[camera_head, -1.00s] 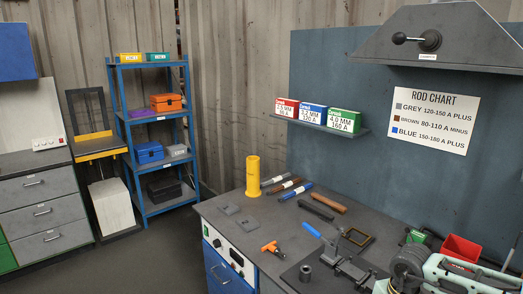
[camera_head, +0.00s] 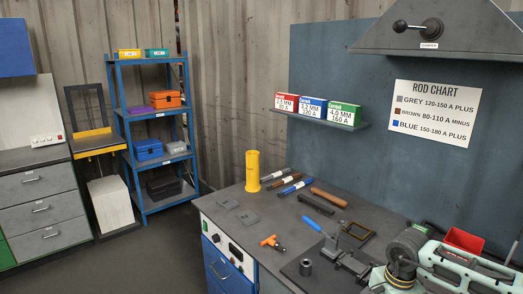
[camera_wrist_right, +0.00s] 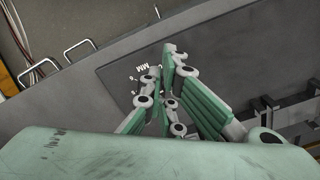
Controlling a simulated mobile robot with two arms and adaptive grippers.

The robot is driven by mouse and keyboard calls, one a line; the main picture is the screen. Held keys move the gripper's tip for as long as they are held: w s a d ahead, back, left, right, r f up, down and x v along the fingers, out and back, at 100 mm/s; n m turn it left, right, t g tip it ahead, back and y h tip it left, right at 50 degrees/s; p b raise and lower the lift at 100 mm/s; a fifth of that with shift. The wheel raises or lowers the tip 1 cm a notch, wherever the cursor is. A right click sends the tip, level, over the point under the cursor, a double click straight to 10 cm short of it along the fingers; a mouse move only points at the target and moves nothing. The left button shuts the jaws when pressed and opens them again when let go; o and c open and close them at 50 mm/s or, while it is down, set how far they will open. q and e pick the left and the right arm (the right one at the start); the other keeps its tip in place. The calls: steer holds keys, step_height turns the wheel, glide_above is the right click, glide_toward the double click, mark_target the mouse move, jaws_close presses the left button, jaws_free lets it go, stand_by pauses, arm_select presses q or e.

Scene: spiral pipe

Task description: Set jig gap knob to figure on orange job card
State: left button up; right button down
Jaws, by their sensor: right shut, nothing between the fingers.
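The jig is a dark plate (camera_head: 325,281) on the bench, with a blue-handled clamp (camera_head: 313,226) and metal blocks on it. A short dark round part (camera_head: 305,267) stands on the plate; I cannot tell whether it is the gap knob. The plate also shows in the right wrist view (camera_wrist_right: 225,45), with small white lettering beside my fingertips. My right gripper (camera_wrist_right: 168,60) is shut and empty over the plate; I cannot tell whether it touches. No orange job card can be made out. My left gripper is out of view.
My right arm covers the bench's lower right. An orange-handled tool (camera_head: 271,242), yellow tube (camera_head: 252,171), several rods and a red bin (camera_head: 464,240) are on the bench. Rod boxes (camera_head: 313,106) sit on a wall shelf beside the rod chart (camera_head: 436,112). The bench's left front is mostly clear.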

steer(key=shift+w+d, duration=0.3)
steer(key=shift+d, duration=0.05)
steer(key=shift+w+r, duration=0.15)
steer(key=shift+w+a+b, duration=0.1)
steer(key=shift+a+b, duration=0.15)
steer(key=shift+b, duration=0.1)
steer(key=shift+r, duration=0.15)
steer(key=r+p, duration=0.2)
steer(key=r, duration=0.1)
steer(key=r+p, duration=0.1)
steer(key=r, duration=0.1)
steer(key=shift+a+r, duration=0.25)
